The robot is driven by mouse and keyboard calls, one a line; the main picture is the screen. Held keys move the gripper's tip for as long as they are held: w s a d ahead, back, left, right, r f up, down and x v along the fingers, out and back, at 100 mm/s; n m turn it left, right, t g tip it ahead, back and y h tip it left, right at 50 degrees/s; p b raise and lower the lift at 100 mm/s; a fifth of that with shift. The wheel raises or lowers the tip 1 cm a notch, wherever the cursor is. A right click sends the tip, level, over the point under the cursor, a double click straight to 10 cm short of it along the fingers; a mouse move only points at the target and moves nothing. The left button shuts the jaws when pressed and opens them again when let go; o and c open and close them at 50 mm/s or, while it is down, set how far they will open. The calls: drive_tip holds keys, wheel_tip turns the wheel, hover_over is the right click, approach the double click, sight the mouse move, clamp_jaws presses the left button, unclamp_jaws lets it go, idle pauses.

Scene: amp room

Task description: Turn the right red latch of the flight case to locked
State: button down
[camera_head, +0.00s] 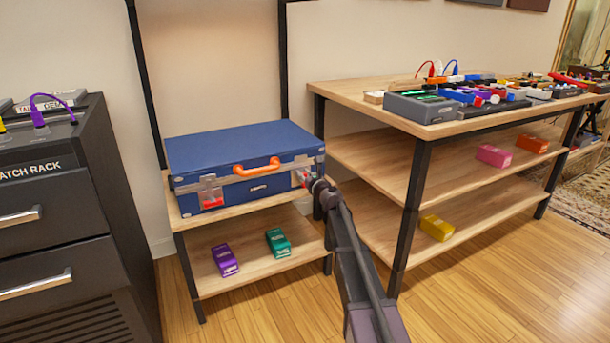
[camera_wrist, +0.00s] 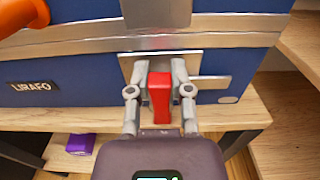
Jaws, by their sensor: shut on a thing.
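A blue flight case (camera_head: 240,151) with an orange handle (camera_head: 257,168) stands closed on the upper shelf of a small wooden rack. Its right red latch (camera_wrist: 159,97) sits on a metal plate at the front, and in the wrist view it points straight down toward my gripper. My gripper (camera_wrist: 160,90) has one finger on each side of this latch and is shut on it. In the head view, my gripper (camera_head: 309,182) is at the case's right front, mostly covering the latch. The left red latch (camera_head: 212,202) shows on the left metal plate.
A purple box (camera_head: 225,260) and a green box (camera_head: 278,242) lie on the rack's lower shelf. A tall wooden workbench (camera_head: 350,92) with pedals stands close at right. A dark drawer cabinet (camera_head: 60,220) is at left. Floor in front is clear.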

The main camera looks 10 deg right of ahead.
sight(295, 178)
drive_tip(key=shift+n, duration=0.4)
drive_tip(key=n, duration=0.2)
drive_tip(key=shift+s+a+n, duration=0.1)
drive_tip(key=shift+a+n, duration=0.2)
drive_tip(key=shift+a, duration=0.05)
drive_tip(key=n, duration=0.3)
drive_tip(key=a+n, duration=0.1)
drive_tip(key=n, duration=0.1)
drive_tip(key=shift+s+f+b, duration=0.1)
drive_tip(key=shift+f+b, duration=0.3)
drive_tip(key=n, duration=0.3)
drive_tip(key=n+b, duration=0.1)
drive_tip(key=shift+s+a+f+n, duration=0.1)
drive_tip(key=shift+a+f+n, duration=0.15)
drive_tip(key=shift+f+n, duration=0.15)
drive_tip(key=n, duration=0.2)
drive_tip(key=f+n, duration=0.1)
drive_tip(key=n, duration=0.1)
drive_tip(key=shift+a+n+b, duration=0.1)
drive_tip(key=shift+n+b, duration=0.3)
